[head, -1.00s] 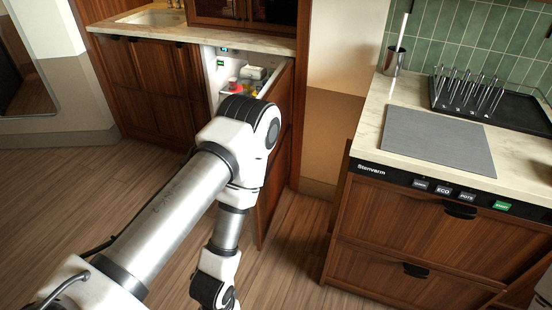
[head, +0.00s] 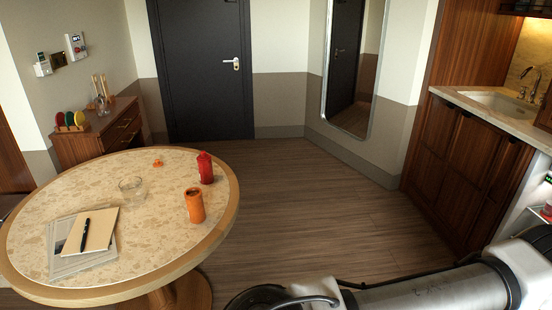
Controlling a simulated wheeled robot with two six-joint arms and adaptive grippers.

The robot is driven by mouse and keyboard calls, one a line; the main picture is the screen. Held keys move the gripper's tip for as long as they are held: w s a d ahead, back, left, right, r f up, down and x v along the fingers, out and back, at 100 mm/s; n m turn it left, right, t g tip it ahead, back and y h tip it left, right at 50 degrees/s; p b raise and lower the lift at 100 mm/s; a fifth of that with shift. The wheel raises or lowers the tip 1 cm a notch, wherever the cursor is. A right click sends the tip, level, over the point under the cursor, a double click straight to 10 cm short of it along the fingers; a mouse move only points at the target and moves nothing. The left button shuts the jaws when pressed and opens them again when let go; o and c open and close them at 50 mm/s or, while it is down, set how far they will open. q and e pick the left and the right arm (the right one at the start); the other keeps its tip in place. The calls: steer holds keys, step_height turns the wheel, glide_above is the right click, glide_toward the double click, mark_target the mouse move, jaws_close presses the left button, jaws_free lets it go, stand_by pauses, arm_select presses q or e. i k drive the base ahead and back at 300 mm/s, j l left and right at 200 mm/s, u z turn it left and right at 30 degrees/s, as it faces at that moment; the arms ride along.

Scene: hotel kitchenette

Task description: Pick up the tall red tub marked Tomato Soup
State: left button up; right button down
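A red upright container (head: 205,168) with a narrower top stands on the round table (head: 35,205), near its right edge. No marking on it can be read, so I cannot tell whether it is the Tomato Soup tub. A shorter orange cylinder (head: 194,206) with a dark top stands in front of it. Part of a red item (head: 546,212) shows at the right edge, in the open fridge. A link of my arm crosses the lower right. Neither gripper shows.
The table also holds a clear glass (head: 132,187), a small orange object (head: 158,163) and a notebook (head: 90,230) with a black pen. A sideboard (head: 95,135) stands behind left. The floor (head: 300,200) between table and sink cabinet (head: 465,165) is clear.

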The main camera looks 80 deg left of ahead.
mark_target(205, 171)
steer(key=u, duration=3.2)
steer(key=i+l+z, duration=0.65)
steer(key=i, duration=0.2)
